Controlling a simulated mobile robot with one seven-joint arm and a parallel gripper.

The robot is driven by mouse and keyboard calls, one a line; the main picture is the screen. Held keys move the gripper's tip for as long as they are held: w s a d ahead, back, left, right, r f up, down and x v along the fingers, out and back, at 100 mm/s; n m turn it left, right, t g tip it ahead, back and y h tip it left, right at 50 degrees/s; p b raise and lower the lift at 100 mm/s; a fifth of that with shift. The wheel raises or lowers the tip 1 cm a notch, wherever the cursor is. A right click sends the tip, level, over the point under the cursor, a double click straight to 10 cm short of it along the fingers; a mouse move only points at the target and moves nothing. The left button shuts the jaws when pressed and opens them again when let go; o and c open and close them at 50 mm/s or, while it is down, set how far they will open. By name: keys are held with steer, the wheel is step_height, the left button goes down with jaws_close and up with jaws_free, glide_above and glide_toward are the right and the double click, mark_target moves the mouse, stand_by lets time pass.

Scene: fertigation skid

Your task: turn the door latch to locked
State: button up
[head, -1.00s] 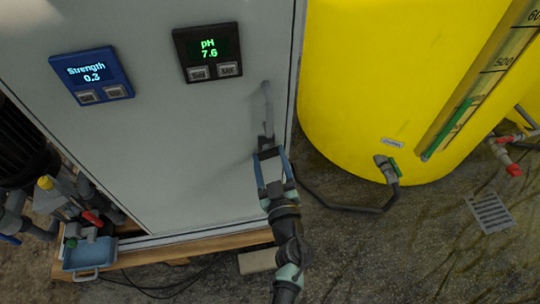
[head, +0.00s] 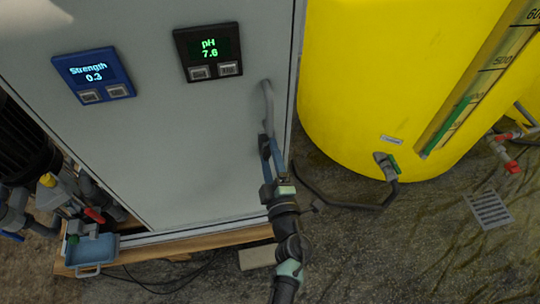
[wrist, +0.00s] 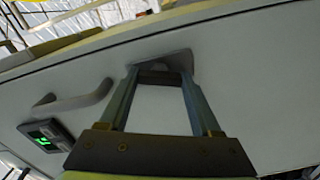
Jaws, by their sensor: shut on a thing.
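The door (head: 180,150) is a large pale grey cabinet panel. A grey bar handle (head: 268,100) stands near its right edge and also shows at left in the wrist view (wrist: 75,104). My gripper (head: 266,145) is at the door just below the handle. In the wrist view, its two fingers reach up to the door latch (wrist: 160,74), a small grey piece on the door, and are shut on it. My fingers mostly hide the latch in the head view, so its exact angle cannot be told.
A blue Strength display (head: 93,76) and a dark pH display (head: 208,52) sit on the door. A yellow tank (head: 370,90) stands to the right, with a hose on the floor. A blue tray (head: 90,250) is at lower left.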

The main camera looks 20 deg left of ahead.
steer(key=shift+n, duration=2)
steer(key=shift+b, duration=0.3)
steer(key=o, duration=1.4)
steer(key=p+v, duration=0.3)
steer(key=v, duration=1)
